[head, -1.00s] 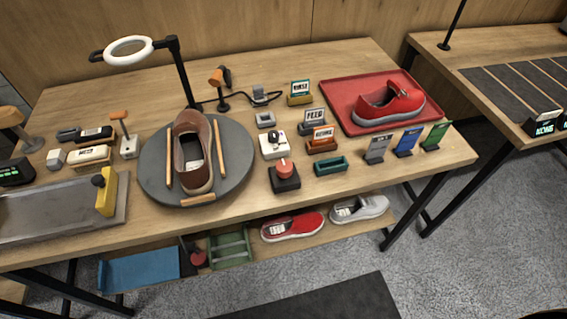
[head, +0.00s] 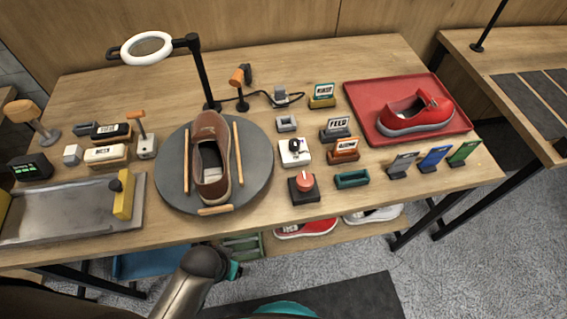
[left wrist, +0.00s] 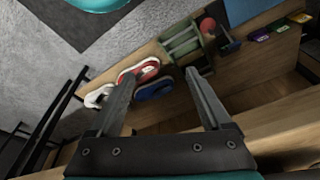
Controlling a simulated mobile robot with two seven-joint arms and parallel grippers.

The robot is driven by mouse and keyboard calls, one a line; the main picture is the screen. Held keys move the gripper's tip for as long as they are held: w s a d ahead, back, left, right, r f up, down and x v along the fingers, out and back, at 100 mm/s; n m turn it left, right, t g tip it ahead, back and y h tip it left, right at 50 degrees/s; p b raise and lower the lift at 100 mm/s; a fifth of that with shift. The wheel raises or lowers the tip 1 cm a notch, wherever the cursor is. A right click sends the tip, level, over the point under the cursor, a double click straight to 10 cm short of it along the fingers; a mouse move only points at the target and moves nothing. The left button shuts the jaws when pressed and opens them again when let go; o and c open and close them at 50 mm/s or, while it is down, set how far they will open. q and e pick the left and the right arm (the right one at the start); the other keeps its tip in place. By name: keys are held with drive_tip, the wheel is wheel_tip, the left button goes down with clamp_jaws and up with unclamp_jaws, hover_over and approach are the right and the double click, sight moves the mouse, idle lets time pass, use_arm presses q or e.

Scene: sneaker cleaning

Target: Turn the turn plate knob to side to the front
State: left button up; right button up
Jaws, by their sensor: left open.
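The grey round turn plate (head: 258,178) lies on the table in the head view, with a brown shoe (head: 212,125) on it. To its right are a black box with a red-orange knob (head: 304,181) and a white box with a black knob (head: 295,146). I cannot tell which is the turn plate knob, nor read its setting. My left gripper (left wrist: 161,74) is open and empty in the left wrist view, facing the lower shelf. In the head view my left arm is below the table's front edge, its fingers not clearly visible. My right gripper is not in view.
A ring lamp (head: 146,48) stands behind the plate. Small label stands (head: 334,129) and a teal tray (head: 351,179) are right of the knobs. A red tray (head: 357,95) holds a red shoe. A metal tray (head: 70,213) lies left. Shoes sit on the lower shelf.

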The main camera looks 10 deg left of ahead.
use_arm(q)
drive_tip(key=w+d+r+p, duration=0.2)
drive_tip(key=w+r+p, duration=0.1)
drive_tip(key=r, duration=0.9)
wheel_tip(320, 180, up, 17)
drive_tip(key=n+g+p, duration=0.2)
drive_tip(key=n+g, duration=0.1)
drive_tip(key=n, duration=0.8)
hover_over(305, 179)
wheel_tip(305, 179, down, 15)
drive_tip(key=b, duration=0.3)
drive_tip(key=shift+r, duration=0.15)
clamp_jaws()
